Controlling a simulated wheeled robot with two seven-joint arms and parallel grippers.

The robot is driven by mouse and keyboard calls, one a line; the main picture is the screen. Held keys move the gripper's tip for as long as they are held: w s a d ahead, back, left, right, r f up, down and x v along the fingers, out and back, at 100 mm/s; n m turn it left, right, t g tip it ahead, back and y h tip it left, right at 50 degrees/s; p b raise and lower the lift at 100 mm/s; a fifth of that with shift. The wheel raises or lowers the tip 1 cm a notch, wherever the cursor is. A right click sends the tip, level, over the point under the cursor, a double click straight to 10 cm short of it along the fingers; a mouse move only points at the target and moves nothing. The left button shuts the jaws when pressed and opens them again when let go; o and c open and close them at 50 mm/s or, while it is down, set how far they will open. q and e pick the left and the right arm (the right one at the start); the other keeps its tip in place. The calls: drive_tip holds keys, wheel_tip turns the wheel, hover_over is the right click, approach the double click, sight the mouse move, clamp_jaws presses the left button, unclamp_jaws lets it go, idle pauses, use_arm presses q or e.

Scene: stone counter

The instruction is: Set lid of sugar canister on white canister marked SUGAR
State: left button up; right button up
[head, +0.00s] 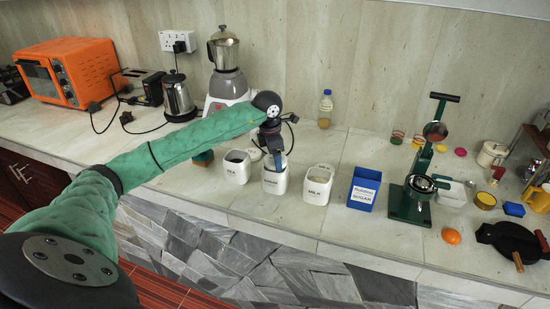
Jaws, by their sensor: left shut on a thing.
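The white canister (274,184) with dark lettering on its front, which is too small to read surely, stands in the middle of the counter between two other white canisters. My left gripper (277,158) points down at its mouth, with the fingertips at or just inside the rim. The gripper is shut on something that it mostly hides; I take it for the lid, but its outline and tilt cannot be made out. I cannot tell whether it touches the canister. My right gripper is not in view.
A canister marked TEA (237,172) stands close on the left, one marked MILK (317,188) close on the right. Further right are a blue box (361,193) and a green press (408,204). A blender (228,80) stands behind. The counter's front edge runs just before the canisters.

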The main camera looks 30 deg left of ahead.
sight(271, 159)
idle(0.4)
use_arm(q)
drive_tip(key=shift+b, duration=0.35)
drive_tip(key=shift+f+b, duration=0.35)
drive_tip(key=shift+f, duration=0.1)
idle(0.7)
drive_tip(key=o, duration=0.7)
drive_tip(key=shift+r, duration=0.1)
drive_tip(key=shift+s+a+r+p, duration=0.15)
drive_tip(key=shift+r+p, duration=0.35)
drive_tip(key=shift+r, duration=1.3)
drive_tip(key=shift+s+a+r+p, duration=0.2)
drive_tip(key=shift+r+p, duration=0.35)
drive_tip(key=shift+r, duration=1.25)
drive_tip(key=shift+s+a+r+p, duration=0.15)
drive_tip(key=shift+r+p, duration=0.35)
drive_tip(key=shift+r, duration=1.3)
drive_tip(key=shift+d, duration=0.1)
